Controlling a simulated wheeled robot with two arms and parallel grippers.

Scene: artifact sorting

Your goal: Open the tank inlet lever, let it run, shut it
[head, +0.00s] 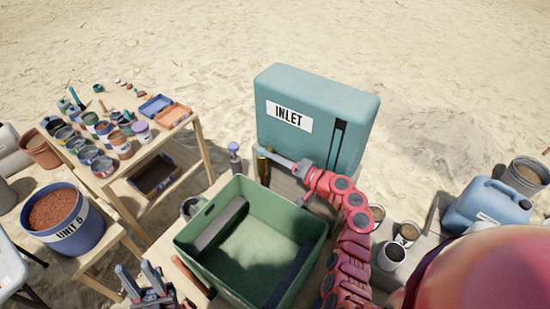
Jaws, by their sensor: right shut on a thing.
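The teal tank (317,105) stands upright behind the green bin, with a white INLET label and a dark vertical slot on its front. My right gripper (282,161) is low in front of the tank, shut on a thin part that looks like the inlet lever, beside a brass-coloured fitting (262,167). The jaws hide most of the lever, so its angle cannot be told. My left gripper (139,276) is at the bottom left, fingers apart and empty, left of the bin.
The green bin (312,226) stands open before the tank. A wooden table (196,132) with several paint-filled cups is at the left, near a blue UNIT 5 bucket (85,232). A blue jerrycan (490,207) and metal cups are at the right.

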